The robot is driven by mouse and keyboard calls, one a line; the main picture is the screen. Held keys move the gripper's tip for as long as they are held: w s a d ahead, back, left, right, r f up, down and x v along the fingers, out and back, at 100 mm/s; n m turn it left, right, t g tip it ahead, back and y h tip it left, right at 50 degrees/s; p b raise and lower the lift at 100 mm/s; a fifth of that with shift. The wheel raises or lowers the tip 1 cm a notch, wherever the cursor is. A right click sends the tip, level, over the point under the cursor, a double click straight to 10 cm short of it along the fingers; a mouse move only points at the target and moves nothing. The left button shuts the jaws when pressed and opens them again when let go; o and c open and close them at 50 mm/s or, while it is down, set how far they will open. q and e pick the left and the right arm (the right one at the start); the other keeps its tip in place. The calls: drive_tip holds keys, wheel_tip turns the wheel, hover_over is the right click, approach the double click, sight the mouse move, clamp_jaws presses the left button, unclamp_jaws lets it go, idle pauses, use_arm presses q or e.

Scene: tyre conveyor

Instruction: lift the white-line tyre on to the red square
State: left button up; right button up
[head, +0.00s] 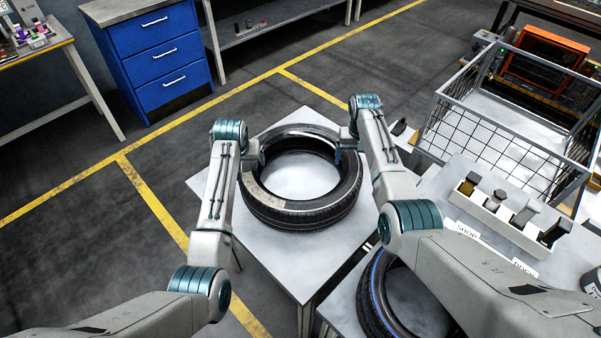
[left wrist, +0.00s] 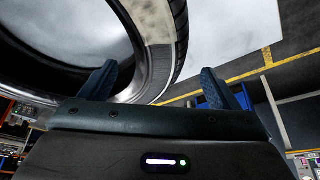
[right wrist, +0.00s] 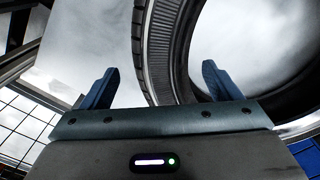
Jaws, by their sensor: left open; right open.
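A black tyre (head: 300,213) lies flat on a pale table, with pale bands on parts of its upper sidewall; I cannot tell if these form a full white line. My left gripper (head: 257,158) is open at the tyre's left side. In the left wrist view its fingers (left wrist: 160,85) stand apart, with the tyre wall (left wrist: 160,55) between them. My right gripper (head: 343,147) is open at the tyre's right side. In the right wrist view its fingers (right wrist: 160,88) stand on either side of the tyre wall (right wrist: 163,50). No red square shows.
A second tyre with a blue line (head: 374,300) lies at the lower right, partly behind my right arm. A wire basket (head: 510,140) and a holder with several small items (head: 510,225) stand at the right. A blue drawer cabinet (head: 160,60) stands at the back left.

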sight(247, 163)
use_arm(q)
drive_tip(key=x, duration=0.6)
drive_tip(key=shift+w+a+f, duration=0.1)
drive_tip(key=shift+w+f, duration=0.1)
drive_tip(key=shift+f, duration=0.15)
use_arm(e)
wheel_tip(247, 163, down, 7)
drive_tip(key=shift+r, duration=0.1)
use_arm(q)
clamp_jaws()
use_arm(e)
clamp_jaws()
use_arm(q)
drive_tip(key=shift+w+r, duration=0.25)
drive_tip(key=shift+r, duration=0.05)
use_arm(e)
drive_tip(key=shift+w+r, duration=0.25)
